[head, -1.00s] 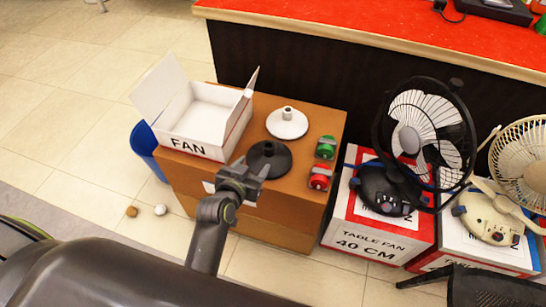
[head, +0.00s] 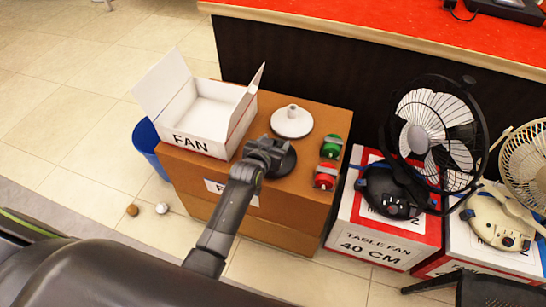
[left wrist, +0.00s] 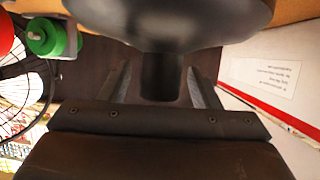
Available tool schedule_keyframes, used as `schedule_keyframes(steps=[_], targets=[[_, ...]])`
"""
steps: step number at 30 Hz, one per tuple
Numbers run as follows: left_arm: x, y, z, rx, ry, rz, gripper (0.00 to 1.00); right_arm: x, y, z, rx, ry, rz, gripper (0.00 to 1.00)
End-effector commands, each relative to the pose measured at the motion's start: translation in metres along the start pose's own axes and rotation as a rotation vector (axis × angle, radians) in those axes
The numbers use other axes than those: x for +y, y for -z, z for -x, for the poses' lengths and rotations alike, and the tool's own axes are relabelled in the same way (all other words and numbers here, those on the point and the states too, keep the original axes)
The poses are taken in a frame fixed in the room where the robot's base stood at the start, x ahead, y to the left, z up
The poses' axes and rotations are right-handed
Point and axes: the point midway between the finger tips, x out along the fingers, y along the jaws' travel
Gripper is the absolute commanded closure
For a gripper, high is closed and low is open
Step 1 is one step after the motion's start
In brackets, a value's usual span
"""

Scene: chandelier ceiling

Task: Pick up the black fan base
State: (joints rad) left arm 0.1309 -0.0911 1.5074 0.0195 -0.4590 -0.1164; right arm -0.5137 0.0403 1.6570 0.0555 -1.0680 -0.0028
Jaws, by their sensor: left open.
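The black fan base (head: 284,164) is a round disc with a short stem, on the brown cardboard box (head: 296,213). My left gripper (head: 266,147) is over it in the head view and hides the stem and much of the disc. In the left wrist view the dark base (left wrist: 165,18) fills the top, and its stem lies between the two open fingers of my left gripper (left wrist: 162,88). A gap seems to show on each side of the stem; contact cannot be told. My right gripper is not in view.
An open white FAN box (head: 199,147), a white fan base (head: 291,122), a green item (head: 331,147) and a red item (head: 325,177) surround it on the box top. A blue bin (head: 147,144) is at left. Fans on boxes (head: 380,243) stand at right.

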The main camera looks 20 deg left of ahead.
Motion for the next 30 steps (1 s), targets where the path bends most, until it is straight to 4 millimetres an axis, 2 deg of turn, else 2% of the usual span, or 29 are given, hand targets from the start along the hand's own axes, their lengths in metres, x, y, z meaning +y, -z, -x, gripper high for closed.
schedule_keyframes(steps=[4, 12, 25, 30], targets=[[-0.0002, -0.0004, -0.0103, 0.000, 0.001, -0.002, 0.43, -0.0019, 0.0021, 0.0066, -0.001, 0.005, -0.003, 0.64], [-0.0001, 0.0003, -0.0113, 0.000, 0.001, 0.000, 0.43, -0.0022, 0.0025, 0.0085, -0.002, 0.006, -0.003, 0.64], [-0.0001, 0.0000, -0.0111, 0.000, 0.001, 0.000, 1.00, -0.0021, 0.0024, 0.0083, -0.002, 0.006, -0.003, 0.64], [0.0000, 0.0017, -0.0111, 0.004, 0.000, 0.000, 1.00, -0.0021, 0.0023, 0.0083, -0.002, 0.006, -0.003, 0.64]])
